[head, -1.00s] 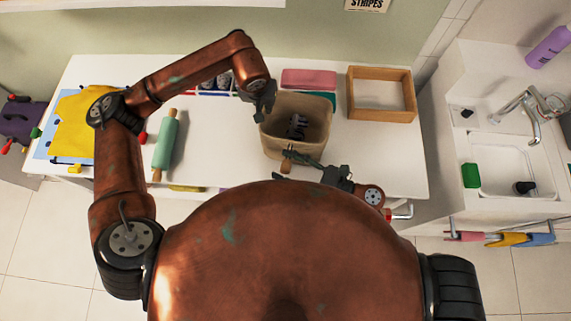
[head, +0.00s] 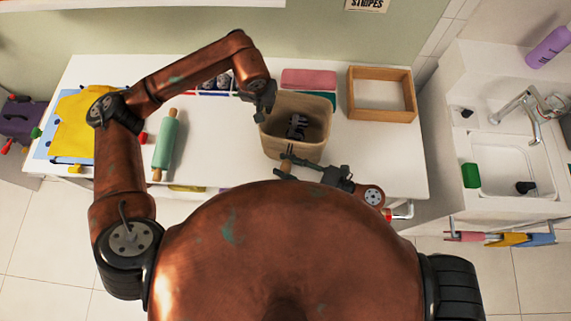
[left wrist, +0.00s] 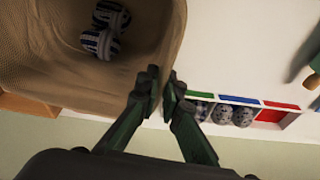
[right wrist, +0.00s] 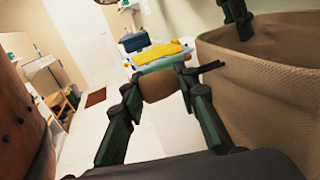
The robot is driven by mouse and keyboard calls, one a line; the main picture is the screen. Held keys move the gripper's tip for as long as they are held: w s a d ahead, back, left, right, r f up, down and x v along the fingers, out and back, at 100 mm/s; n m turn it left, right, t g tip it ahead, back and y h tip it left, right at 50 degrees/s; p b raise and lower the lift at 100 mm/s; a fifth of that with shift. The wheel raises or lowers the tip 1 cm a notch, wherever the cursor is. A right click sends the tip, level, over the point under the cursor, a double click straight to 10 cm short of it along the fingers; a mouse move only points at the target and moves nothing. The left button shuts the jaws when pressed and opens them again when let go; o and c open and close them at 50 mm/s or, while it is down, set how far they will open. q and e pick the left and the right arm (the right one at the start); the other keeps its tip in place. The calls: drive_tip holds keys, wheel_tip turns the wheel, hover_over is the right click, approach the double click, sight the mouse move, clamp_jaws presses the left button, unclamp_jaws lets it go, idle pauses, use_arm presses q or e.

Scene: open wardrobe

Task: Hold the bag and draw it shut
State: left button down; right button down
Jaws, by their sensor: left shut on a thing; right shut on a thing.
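The tan fabric bag (head: 284,149) stands upright on the white table with its mouth wide open. It also shows in the left wrist view (left wrist: 40,55) and the right wrist view (right wrist: 275,75). Striped dark-and-white bundles (left wrist: 103,30) lie inside it. My left gripper (head: 262,112) is shut on the bag's left rim; the left wrist view shows the rim between its fingertips (left wrist: 164,82). My right gripper (head: 287,167) is shut on a tan, rounded toggle (right wrist: 158,87), just outside the bag's near side. Any cord to the toggle is too small to make out.
A wooden tray (head: 381,113) stands right of the bag, and a pink box (head: 308,78) behind it. A green rolling pin (head: 166,143) and a yellow cloth (head: 82,120) lie to the left. The table's right front is clear.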

drive_tip(key=shift+s+a, duration=0.15)
drive_tip(key=shift+s, duration=1.05)
drive_tip(key=shift+s+a, duration=0.15)
drive_tip(key=shift+s, duration=1)
drive_tip(key=c, duration=1.5)
unclamp_jaws()
drive_tip(key=shift+o, duration=0.3)
drive_tip(key=v, duration=1.2)
